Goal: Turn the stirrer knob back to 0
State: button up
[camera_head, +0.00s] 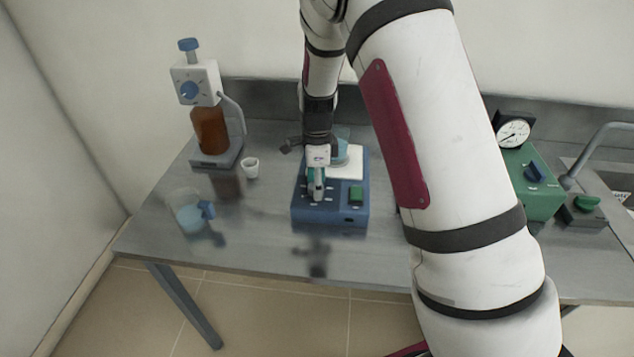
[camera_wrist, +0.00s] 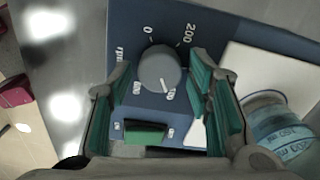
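The blue stirrer (camera_head: 300,212) stands on the metal bench, with a white top plate (camera_head: 352,166) at its rear. In the wrist view its round grey knob (camera_wrist: 157,70) sits on the blue panel. The knob's white mark points down and slightly right in the picture, away from the printed 0 (camera_wrist: 149,31) at its upper edge. My gripper (camera_wrist: 161,66) is open, with one green-padded finger on each side of the knob. I cannot tell whether either finger touches it. In the head view my gripper (camera_head: 317,186) hides the knob.
A green rocker switch (camera_wrist: 144,133) is beside the knob. A beaker (camera_wrist: 277,122) of bluish liquid stands on the top plate. A brown bottle with a dispenser (camera_head: 209,130), a small white cup (camera_head: 251,168) and another beaker (camera_head: 187,216) stand left. A green gauge box (camera_head: 540,194) is right.

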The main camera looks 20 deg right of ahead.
jog(key=c, duration=0.7)
